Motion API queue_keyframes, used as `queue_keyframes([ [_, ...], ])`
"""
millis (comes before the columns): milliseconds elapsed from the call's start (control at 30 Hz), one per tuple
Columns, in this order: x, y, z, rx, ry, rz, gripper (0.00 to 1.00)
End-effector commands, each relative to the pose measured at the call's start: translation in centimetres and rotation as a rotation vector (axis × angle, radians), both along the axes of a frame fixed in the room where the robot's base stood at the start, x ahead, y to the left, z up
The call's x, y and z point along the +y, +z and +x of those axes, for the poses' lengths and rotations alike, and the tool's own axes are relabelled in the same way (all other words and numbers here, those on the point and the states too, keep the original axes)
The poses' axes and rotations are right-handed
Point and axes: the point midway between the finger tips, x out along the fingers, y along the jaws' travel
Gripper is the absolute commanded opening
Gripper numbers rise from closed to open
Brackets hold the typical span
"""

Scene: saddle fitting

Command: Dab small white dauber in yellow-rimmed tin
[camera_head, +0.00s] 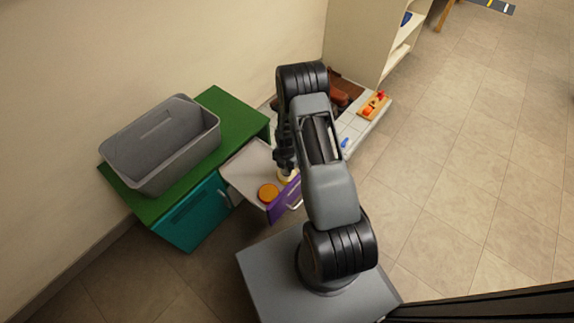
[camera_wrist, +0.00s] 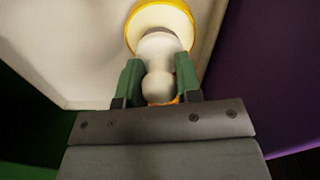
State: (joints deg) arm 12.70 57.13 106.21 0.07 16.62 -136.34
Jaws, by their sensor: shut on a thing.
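In the wrist view, the small white dauber (camera_wrist: 157,84) is between the two green fingers of my gripper (camera_wrist: 160,76), which is shut on it. Its far end overlaps the pale inside of the yellow-rimmed tin (camera_wrist: 133,27); I cannot tell whether it touches the bottom. The tin is cut by the top edge of the wrist view. In the head view, my gripper (camera_head: 284,162) is low over the open drawer, and the tin shows only as a pale yellowish patch (camera_head: 287,176) beside it, mostly hidden by my arm.
The open drawer (camera_head: 240,172) has a purple front (camera_head: 285,199) and holds an orange round thing (camera_head: 268,193). A grey bin (camera_head: 165,150) stands on the green-topped cabinet (camera_head: 230,112). At the right are a low light surface with toy-like items (camera_head: 374,105) and a shelf (camera_head: 372,40).

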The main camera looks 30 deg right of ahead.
Motion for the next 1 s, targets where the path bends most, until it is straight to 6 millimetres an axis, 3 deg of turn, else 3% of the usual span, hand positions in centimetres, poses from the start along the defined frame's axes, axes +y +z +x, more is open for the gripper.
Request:
queue_keyframes([
  [1000,0.0,-0.95,0.0,0.0,0.0,0.0,0.13],
])
